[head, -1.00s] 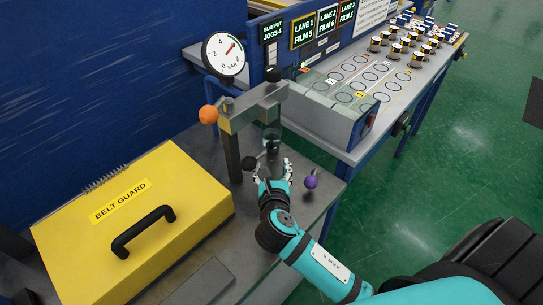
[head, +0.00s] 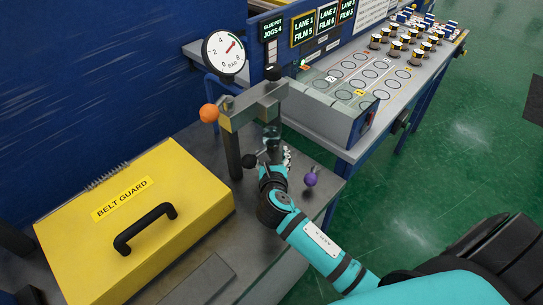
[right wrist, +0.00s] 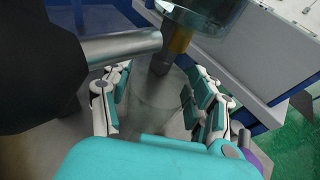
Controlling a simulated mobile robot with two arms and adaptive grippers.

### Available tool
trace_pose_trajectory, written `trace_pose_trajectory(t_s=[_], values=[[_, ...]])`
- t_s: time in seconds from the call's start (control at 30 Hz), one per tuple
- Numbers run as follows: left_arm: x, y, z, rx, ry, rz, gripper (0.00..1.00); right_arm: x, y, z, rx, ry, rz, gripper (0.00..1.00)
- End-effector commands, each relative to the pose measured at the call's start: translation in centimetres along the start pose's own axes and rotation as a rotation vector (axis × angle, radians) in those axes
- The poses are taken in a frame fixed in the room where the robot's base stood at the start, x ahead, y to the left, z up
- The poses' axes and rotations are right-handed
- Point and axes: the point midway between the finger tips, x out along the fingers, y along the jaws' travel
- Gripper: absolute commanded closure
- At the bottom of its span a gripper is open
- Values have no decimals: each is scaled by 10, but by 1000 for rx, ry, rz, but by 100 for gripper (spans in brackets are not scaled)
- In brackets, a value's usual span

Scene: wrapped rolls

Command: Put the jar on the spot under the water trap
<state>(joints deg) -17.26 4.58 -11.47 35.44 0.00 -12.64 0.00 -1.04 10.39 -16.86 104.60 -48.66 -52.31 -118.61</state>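The clear jar (right wrist: 158,98) stands between the fingers of my right gripper (right wrist: 158,106) in the right wrist view. The fingers lie along both its sides and appear closed on it. In the head view my right gripper (head: 274,165) is at the post, just below the water trap (head: 271,134). The trap's clear bowl (right wrist: 203,14) hangs above and beyond the jar in the wrist view. The spot under the trap is hidden by the gripper and jar. My left gripper is not in view.
A dark lever with a black knob (head: 249,160) juts out close to my right gripper. A purple knob (head: 310,179) stands to its right and an orange ball (head: 209,113) to its left. The yellow belt guard (head: 190,225) fills the bench's left. A pressure gauge (head: 225,52) stands behind.

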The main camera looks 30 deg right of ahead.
Motion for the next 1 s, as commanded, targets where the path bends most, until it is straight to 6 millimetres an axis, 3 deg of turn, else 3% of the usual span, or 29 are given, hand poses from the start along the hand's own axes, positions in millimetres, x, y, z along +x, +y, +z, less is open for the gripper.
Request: trace_pose_trajectory(t_s=[0.13, 0.47, 0.57, 1.0], values=[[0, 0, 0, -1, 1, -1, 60, 0, 0, 0, 0, 0, 0, 21], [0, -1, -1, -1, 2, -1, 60, -2, 0, 3, 0, 0, 0, 21], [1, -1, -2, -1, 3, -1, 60, -15, 1, 1, -1, 1, 3, 21], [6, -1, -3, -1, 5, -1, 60, -102, 0, 1, 1, 1, 1, 21]])
